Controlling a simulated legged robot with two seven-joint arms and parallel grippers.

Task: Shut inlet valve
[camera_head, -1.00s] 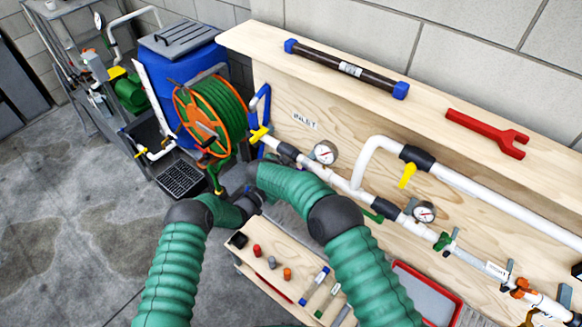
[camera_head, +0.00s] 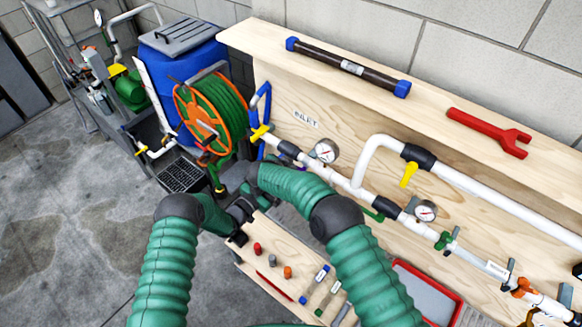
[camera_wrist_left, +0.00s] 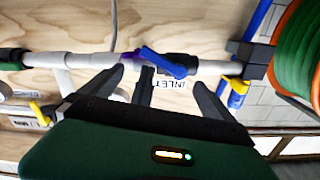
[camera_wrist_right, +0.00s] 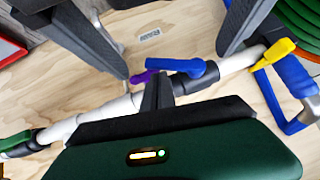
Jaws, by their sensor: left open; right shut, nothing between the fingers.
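The inlet pipe runs along the wooden panel below the INLET label (camera_head: 305,119). A yellow valve handle (camera_head: 260,132) sits at its left end beside a blue pipe; it also shows in the right wrist view (camera_wrist_right: 280,48). A blue lever (camera_wrist_right: 188,66) with a purple end (camera_wrist_right: 144,76) lies roughly along the pipe; it shows in the left wrist view too (camera_wrist_left: 163,63). My right gripper (camera_wrist_right: 157,78) is shut and empty, just short of the pipe near the blue lever. My left gripper (camera_wrist_left: 157,78) is open and empty, facing the same stretch. My arms partly hide both grippers in the head view.
A hose reel (camera_head: 212,112) and blue barrel (camera_head: 182,72) stand left of the panel. A pressure gauge (camera_head: 325,152) rises from the pipe. A wooden tray (camera_head: 270,240) with small parts lies in front. My grippers are close together.

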